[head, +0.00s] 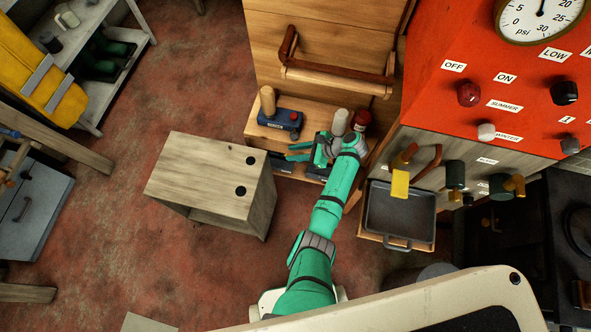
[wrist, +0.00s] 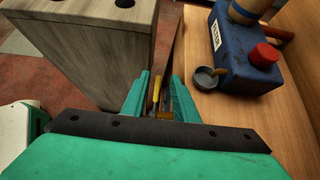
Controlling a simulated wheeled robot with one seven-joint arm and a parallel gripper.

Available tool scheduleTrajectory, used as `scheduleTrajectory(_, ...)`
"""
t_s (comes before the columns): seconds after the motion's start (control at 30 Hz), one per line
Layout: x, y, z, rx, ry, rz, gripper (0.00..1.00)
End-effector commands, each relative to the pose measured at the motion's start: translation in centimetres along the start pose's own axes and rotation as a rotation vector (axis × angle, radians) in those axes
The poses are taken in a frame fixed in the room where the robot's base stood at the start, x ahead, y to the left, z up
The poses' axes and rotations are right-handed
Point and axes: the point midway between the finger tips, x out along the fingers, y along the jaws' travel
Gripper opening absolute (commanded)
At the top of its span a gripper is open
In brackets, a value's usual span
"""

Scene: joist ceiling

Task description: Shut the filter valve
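The blue box (wrist: 238,45) and red knob (wrist: 264,55) also show at the upper right of the wrist view. A grey panel at the right carries a yellow-handled valve (head: 400,180) and dark green valves (head: 455,175) with small unreadable labels. My gripper (head: 298,152) is open, beside the shelf and in front of the blue box, with a visible gap between its fingers (wrist: 160,92).
A grey wooden box (head: 200,172) stands on the floor left of my arm. A dark tray (head: 400,212) sits right of it. A red can (head: 361,119) stands close behind my wrist. A red control panel (head: 480,60) fills the upper right. Red floor is open at left.

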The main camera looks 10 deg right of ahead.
Motion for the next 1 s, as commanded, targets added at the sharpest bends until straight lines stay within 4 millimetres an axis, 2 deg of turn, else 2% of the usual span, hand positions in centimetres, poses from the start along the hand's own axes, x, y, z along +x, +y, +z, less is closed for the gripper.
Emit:
scheduleTrajectory(0.03, -0.7, -0.1, 0.7, -0.004, 0.001, -0.004, 0.27)
scheduleTrajectory(0.5, -5.1, 5.1, 4.7, -0.006, 0.002, 0.004, 0.27)
scheduleTrajectory(0.8, -7.8, 10.5, 5.7, -0.004, 0.001, 0.004, 0.27)
scheduleTrajectory(1.0, -9.0, 12.7, 6.1, -0.002, 0.000, 0.002, 0.27)
